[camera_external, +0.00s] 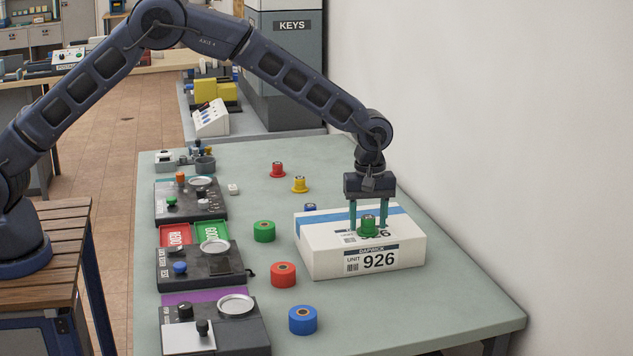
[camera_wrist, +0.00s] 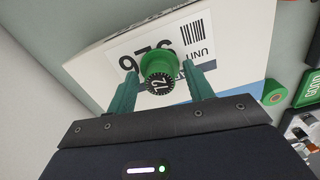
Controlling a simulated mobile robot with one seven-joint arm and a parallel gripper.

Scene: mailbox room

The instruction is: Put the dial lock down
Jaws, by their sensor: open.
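A green dial lock (camera_external: 367,225) with a black numbered dial appears to sit on top of the white box (camera_external: 322,254) marked 926. In the wrist view the lock (camera_wrist: 158,65) shows its dial with the number 12, over the box's printed label (camera_wrist: 198,42). My gripper (camera_external: 368,217) points straight down over the box. Its two green fingers stand on either side of the lock. In the wrist view my gripper (camera_wrist: 157,80) is open, with a gap between each finger and the lock.
Red (camera_external: 277,171) and yellow (camera_external: 300,186) locks stand farther back. Green (camera_external: 264,232), red (camera_external: 283,275) and blue (camera_external: 303,320) cylinders stand left of the box. Black control panels (camera_external: 197,268) line the table's left side. A wall rises on the right.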

